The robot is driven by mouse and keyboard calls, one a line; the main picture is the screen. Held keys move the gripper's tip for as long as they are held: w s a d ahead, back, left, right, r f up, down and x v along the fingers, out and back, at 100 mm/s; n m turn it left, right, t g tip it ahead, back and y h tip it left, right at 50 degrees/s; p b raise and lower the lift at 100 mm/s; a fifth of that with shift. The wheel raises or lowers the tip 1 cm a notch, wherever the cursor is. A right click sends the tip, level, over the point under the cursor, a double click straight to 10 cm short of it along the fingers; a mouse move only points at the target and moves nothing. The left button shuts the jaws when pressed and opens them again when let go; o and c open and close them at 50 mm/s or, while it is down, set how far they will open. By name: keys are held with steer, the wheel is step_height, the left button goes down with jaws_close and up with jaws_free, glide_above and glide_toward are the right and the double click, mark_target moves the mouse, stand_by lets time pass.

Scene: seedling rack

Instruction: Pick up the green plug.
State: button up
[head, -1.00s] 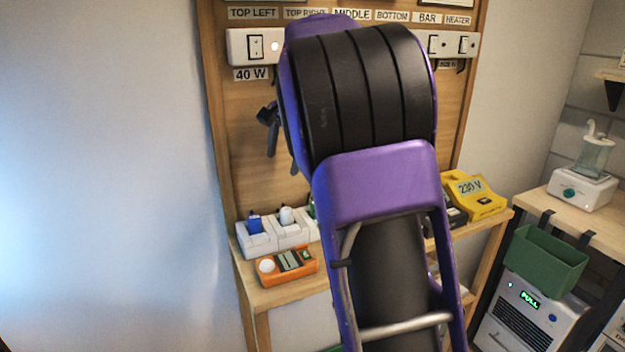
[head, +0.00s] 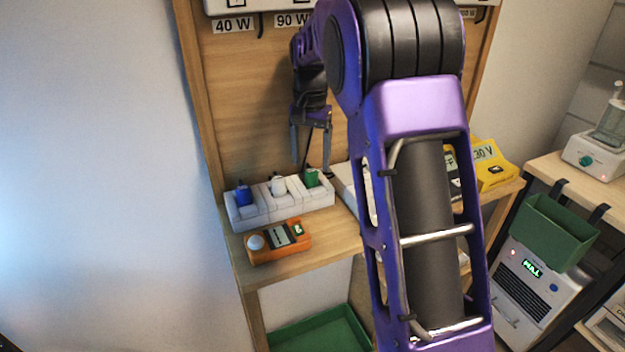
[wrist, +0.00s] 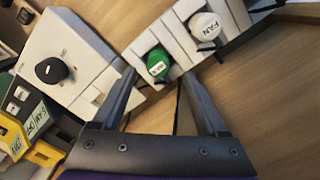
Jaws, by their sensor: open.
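The green plug (head: 312,178) stands upright in the right end of a white power strip (head: 283,210). In the wrist view the green plug (wrist: 158,66) has a pale label on top and lies just beyond my fingertips, between their lines. My gripper (head: 310,165) is open and empty, pointing down above the strip's right end. In the wrist view my gripper (wrist: 157,80) shows both fingers spread, apart from the plug. A white plug (head: 278,186), labelled FAN in the wrist view (wrist: 205,26), sits beside the green one. A blue plug (head: 243,195) is at the strip's left end.
An orange meter (head: 277,242) lies in front of the strip. A white box with a black knob (wrist: 52,70) stands close beside the green plug's end. Yellow devices (head: 490,165) are further right. A green bin (head: 318,330) is below the shelf.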

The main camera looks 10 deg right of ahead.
mark_target(311, 170)
steer(key=f, duration=0.3)
steer(key=shift+s, duration=0.3)
steer(key=shift+w+f, duration=0.1)
steer(key=shift+f, duration=0.35)
jaws_close()
